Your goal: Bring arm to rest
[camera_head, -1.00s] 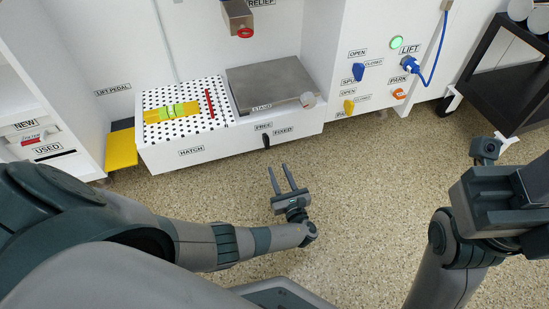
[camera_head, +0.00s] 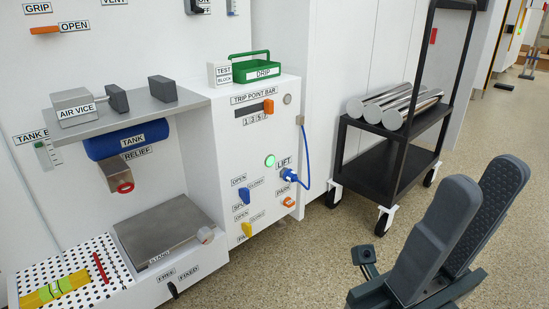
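My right gripper (camera_head: 482,180) is large and close in the lower right of the head view, pointing up. Its two dark grey fingers stand apart with a gap between them, and I see nothing held there. It is in front of the speckled floor, apart from the machine and the cart. My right arm behind the gripper is mostly cut off by the frame's lower edge. My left arm and gripper are not in view.
A black cart (camera_head: 385,172) with steel cylinders (camera_head: 396,105) stands behind the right gripper.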

